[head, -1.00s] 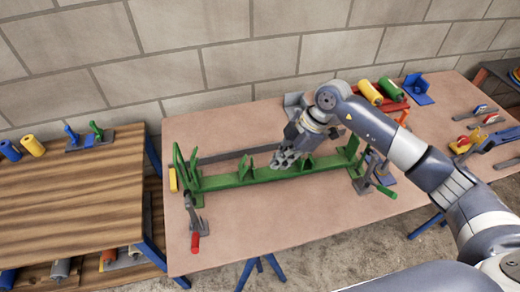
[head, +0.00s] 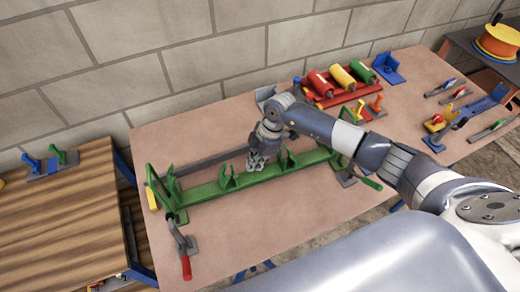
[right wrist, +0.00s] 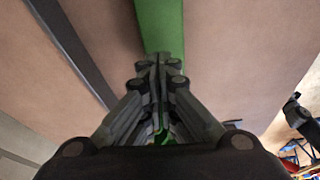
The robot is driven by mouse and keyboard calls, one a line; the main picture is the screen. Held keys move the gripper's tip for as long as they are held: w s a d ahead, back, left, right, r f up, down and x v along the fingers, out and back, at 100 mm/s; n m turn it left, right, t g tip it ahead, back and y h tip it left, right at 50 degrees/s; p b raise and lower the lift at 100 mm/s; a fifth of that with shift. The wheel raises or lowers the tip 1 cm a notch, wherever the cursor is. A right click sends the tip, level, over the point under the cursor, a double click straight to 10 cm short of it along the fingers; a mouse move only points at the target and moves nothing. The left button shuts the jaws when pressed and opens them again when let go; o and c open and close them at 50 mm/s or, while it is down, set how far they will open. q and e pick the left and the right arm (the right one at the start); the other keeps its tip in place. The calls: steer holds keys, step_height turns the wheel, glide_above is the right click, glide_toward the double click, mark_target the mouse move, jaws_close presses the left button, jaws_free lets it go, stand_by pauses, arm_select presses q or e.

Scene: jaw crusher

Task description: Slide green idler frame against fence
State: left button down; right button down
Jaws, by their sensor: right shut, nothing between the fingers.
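The green idler frame (head: 205,191) lies lengthwise on the brown table, with upright brackets along it. The fence, a dark grey bar (head: 205,162), runs behind it. In the right wrist view a strip of bare table separates the fence (right wrist: 72,48) from the green beam (right wrist: 160,22). My right gripper (head: 256,164) is shut and empty, pointing down at the middle of the frame. In the right wrist view its closed fingertips (right wrist: 158,66) overlap the green beam; I cannot tell whether they touch it. My left gripper is not in view.
A green-handled clamp (head: 370,183) is at the right end. A red rack (head: 345,93) with coloured rollers stands back right.

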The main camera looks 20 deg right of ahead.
mark_target(239, 178)
steer(key=a, duration=0.1)
steer(key=a+p, duration=0.1)
steer(key=shift+w+a+r, duration=0.1)
steer(key=shift+a+r, duration=0.2)
steer(key=shift+a, duration=0.65)
steer(key=shift+f, duration=0.15)
steer(key=shift+a+p, duration=0.3)
steer(key=shift+a, duration=0.65)
steer(key=shift+w, duration=0.15)
steer(key=shift+a, duration=0.1)
